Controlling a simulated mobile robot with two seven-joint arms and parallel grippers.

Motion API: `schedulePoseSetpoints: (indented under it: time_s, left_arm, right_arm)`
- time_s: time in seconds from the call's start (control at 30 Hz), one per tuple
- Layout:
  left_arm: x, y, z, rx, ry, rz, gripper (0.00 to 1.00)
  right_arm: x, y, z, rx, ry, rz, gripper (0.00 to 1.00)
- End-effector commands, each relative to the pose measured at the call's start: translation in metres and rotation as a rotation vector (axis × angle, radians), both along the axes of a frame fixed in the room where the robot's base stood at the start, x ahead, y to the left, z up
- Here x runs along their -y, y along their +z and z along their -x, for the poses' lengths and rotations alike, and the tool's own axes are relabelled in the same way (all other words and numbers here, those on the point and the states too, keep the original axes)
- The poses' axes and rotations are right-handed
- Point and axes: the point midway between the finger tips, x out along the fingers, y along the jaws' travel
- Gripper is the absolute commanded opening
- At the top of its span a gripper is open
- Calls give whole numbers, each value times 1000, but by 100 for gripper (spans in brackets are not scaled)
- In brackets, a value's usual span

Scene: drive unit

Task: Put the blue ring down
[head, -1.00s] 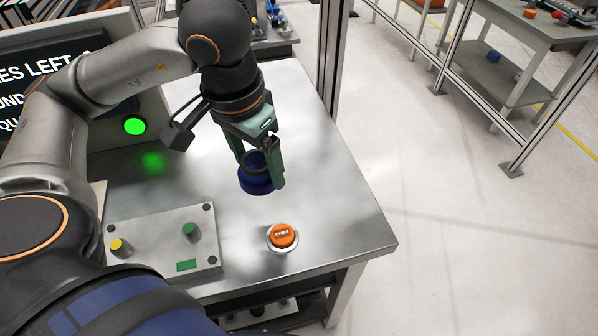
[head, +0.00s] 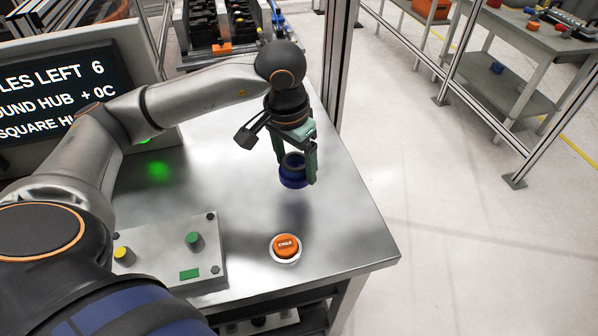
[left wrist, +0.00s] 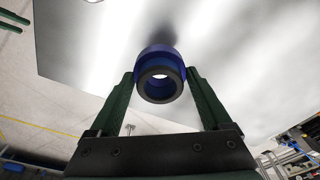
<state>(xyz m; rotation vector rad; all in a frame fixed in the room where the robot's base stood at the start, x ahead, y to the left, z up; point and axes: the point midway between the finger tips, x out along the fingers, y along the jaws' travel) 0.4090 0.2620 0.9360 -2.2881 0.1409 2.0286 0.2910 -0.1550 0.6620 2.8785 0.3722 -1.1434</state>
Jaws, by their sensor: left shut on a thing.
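The blue ring (head: 294,182) is a dark blue collar with a black inner part and an open bore. My left gripper (head: 296,172) is shut on it, one green finger on each side. The ring hangs above the metal table (head: 340,220), near its right edge, with a dark shadow below it. In the left wrist view the ring (left wrist: 160,58) sits between the fingertips of my left gripper (left wrist: 161,75), its bore facing the camera.
An orange button (head: 286,246) stands in front of the ring on the table. A plate with a green and a yellow peg (head: 165,252) lies to the left. A display (head: 60,95) stands at the back left. A frame post (head: 336,70) rises behind the table's right edge.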

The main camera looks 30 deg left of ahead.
Motion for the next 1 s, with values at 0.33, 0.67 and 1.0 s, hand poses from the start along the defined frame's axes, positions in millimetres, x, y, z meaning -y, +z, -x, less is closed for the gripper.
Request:
schedulePoseSetpoints:
  time_s: [0.33, 0.67, 1.0]
  left_arm:
    - [1, -35, -11, -2, 1, 0, 0]
    - [1, -43, -12, 3, 1, 0, 0]
    - [1, -47, -11, 0, 1, -1, 100]
  right_arm:
    - [2, 5, -1, 7, -3, 1, 50]
    - [3, 6, -3, 13, -6, 2, 50]
    - [1, 0, -1, 1, -2, 0, 50]
